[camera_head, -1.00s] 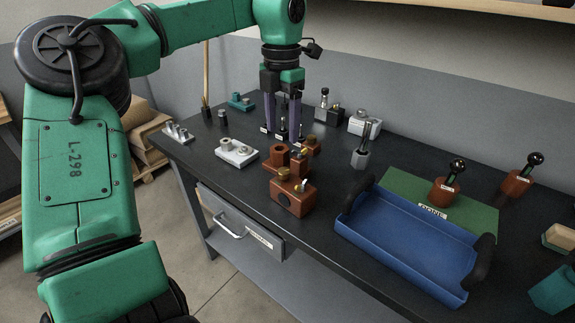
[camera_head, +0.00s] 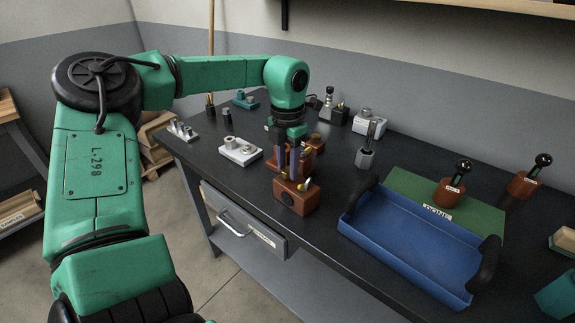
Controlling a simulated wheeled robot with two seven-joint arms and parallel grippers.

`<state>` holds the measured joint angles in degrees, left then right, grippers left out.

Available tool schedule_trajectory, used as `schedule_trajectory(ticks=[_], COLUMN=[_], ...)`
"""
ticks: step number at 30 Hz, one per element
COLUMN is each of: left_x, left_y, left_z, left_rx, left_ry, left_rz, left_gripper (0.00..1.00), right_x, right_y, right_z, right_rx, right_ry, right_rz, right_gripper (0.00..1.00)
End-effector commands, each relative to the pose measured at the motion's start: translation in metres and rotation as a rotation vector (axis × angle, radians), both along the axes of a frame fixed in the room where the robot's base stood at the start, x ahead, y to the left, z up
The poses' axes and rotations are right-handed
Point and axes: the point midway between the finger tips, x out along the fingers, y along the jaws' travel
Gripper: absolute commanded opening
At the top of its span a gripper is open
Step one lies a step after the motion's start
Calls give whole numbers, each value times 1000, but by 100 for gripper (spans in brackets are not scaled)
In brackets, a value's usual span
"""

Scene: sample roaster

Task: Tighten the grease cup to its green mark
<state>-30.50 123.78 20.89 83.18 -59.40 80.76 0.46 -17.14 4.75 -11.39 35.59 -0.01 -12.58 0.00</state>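A red-brown block (camera_head: 298,200) stands near the bench's front edge, with a dark round spot on its front face. A small brass part (camera_head: 303,184) shows on its top, beside a fingertip. I cannot make out a green mark. My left gripper (camera_head: 289,172) points down over this block, its two purple fingers a little apart and their tips at its top. The fingers hide the brass cap that stood there, and I cannot tell whether they grip it. My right gripper is not in view.
Behind the block stands another red-brown fixture (camera_head: 317,144). A white plate with knobs (camera_head: 240,151) lies to the left. A blue tray (camera_head: 405,245) with black handles lies to the right, before a green mat (camera_head: 478,221) with a handled brown piece (camera_head: 449,191).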

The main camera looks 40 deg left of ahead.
Motion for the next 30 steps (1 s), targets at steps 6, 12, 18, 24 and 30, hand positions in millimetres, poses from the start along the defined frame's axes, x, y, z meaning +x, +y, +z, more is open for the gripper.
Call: schedule_trajectory(ticks=[6,12,18,24,30], left_x=[0,0,0,0,0], left_y=[0,0,0,0,0], left_z=[0,1,1,1,1], left_rx=[1,1,2,2,2], left_ry=[0,0,0,-2,-2], left_rz=[-11,-68,-191,-367,-558], left_gripper=[0,0,0,0,0], right_x=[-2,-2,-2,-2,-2], right_y=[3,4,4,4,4], right_z=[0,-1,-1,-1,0], right_rx=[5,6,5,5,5], right_ry=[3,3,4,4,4], right_rz=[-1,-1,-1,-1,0], right_gripper=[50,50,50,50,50])
